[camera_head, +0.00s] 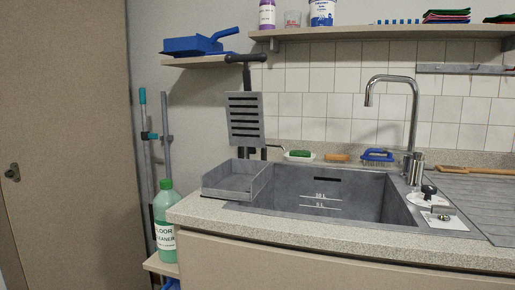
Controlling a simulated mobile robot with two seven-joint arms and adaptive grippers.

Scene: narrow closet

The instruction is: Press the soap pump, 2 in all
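A small fitting with a black top (429,191) stands at the right rim of the grey sink. It may be the soap pump, but it is too small to tell for sure. Its lower part meets a light grey base on the rim. Neither my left gripper nor my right gripper shows in the head view, and nothing touches the fitting.
A chrome tap (412,120) rises just behind the fitting. A white plate (441,218) lies in front of it. The grey sink (385,200) is empty. A grey tray (210,191) sits at its left. A green floor-cleaner bottle (166,212) stands lower left. Shelves overhang the back.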

